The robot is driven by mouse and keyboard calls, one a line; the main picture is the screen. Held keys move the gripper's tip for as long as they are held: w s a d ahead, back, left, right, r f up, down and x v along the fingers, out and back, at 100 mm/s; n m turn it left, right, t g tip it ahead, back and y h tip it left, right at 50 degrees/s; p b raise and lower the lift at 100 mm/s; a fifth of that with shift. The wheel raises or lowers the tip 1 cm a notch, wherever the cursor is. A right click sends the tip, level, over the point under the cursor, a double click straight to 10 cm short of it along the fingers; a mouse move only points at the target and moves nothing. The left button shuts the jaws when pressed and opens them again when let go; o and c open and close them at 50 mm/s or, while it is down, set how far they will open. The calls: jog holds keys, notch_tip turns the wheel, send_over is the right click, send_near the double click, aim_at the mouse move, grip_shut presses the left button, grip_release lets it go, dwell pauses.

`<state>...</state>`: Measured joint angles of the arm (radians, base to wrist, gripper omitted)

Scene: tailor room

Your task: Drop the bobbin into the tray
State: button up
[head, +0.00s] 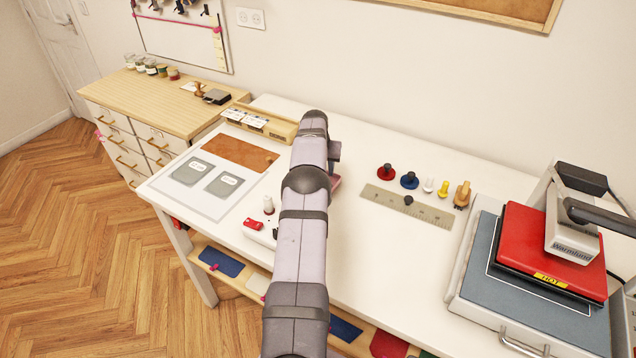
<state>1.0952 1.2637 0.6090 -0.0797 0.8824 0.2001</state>
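My arm reaches from the bottom edge over the white table, and its own links hide my gripper. A pinkish piece shows just right of the arm, partly covered; I cannot tell what it is. I cannot single out the bobbin for sure. Small upright pieces stand right of the arm: a red one (387,172), a blue one (410,180), a white one (428,185) and a yellow one (443,188). A whitish peg (268,205) stands left of the arm.
A metal ruler (385,199) lies right of the arm, near a wooden peg (462,195). A red heat press (535,245) fills the right end. Grey cards (194,172) and a brown leather piece (240,153) lie left. The table's back right is clear.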

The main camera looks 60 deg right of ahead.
jog(key=w+b+v, duration=0.1)
jog(key=b+v, duration=0.2)
jog(key=v, duration=0.4)
jog(key=shift+s+r, duration=0.2)
jog(key=shift+s, duration=0.3)
dwell(0.5)
jog(key=w+a+r+n+y, duration=0.1)
jog(key=w+a+n, duration=0.1)
jog(key=w+a, duration=0.5)
jog(key=w+a+n+y, duration=0.1)
jog(key=w+a+n, duration=0.15)
jog(key=a, duration=0.75)
jog(key=w+a+n, duration=0.2)
jog(key=a+n, duration=0.1)
jog(key=a, duration=1.3)
jog(key=s+a+n+y, duration=0.1)
jog(key=s+a+n, duration=0.15)
jog(key=a, duration=0.55)
jog(key=s+a+n+y, duration=0.1)
jog(key=s+a, duration=0.2)
jog(key=a, duration=0.4)
jog(key=s+a+f+n+g, duration=0.1)
jog(key=s+a+f+n, duration=0.2)
jog(key=s+a, duration=0.8)
jog(key=shift+s+f, duration=0.25)
jog(key=shift+s, duration=0.9)
